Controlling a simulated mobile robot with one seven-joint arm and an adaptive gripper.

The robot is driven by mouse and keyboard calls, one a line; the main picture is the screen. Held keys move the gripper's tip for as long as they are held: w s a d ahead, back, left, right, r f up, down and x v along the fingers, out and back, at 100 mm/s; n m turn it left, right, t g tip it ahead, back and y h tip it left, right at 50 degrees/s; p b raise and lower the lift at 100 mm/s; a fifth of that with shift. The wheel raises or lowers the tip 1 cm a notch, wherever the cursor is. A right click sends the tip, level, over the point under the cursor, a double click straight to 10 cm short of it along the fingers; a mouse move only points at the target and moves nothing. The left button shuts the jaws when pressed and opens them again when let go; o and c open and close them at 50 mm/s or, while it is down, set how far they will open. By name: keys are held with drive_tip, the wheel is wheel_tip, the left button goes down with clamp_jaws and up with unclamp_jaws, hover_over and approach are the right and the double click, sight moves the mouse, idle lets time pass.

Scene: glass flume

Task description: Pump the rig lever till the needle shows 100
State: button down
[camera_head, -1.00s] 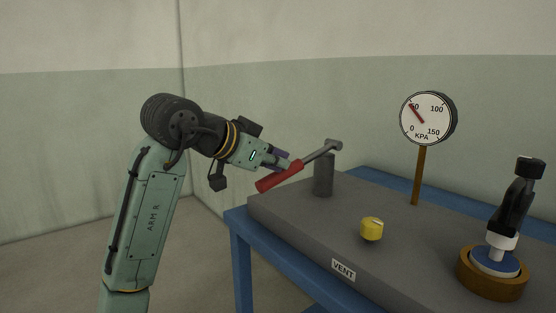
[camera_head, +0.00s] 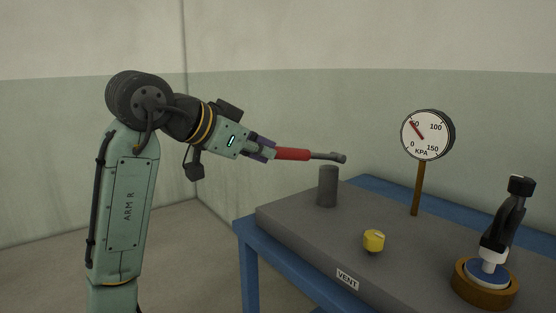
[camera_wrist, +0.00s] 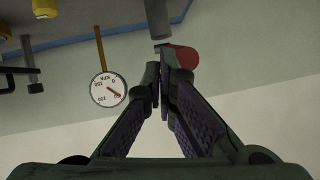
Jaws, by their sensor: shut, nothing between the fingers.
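The lever's red handle (camera_head: 293,154) lies nearly level, its grey rod running right to above the grey post (camera_head: 327,186). My gripper (camera_head: 270,153) is shut and empty, its tips right at the handle's left end. In the wrist view the closed fingertips (camera_wrist: 158,72) overlap the red handle (camera_wrist: 184,57); whether they touch it I cannot tell. The round gauge (camera_head: 427,135) stands on a wooden stick, its red needle at about the 50 mark. The gauge also shows upside down in the wrist view (camera_wrist: 108,90).
A yellow knob (camera_head: 373,241) sits behind the VENT label (camera_head: 347,279) on the grey slab (camera_head: 300,225). A black-handled tool (camera_head: 505,220) stands in a round wooden holder (camera_head: 461,288) at right. The blue table edge (camera_head: 285,270) runs along the front.

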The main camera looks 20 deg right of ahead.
drive_tip(key=shift+v, duration=1.6)
drive_tip(key=shift+d+r, duration=0.1)
drive_tip(key=shift+r, duration=0.05)
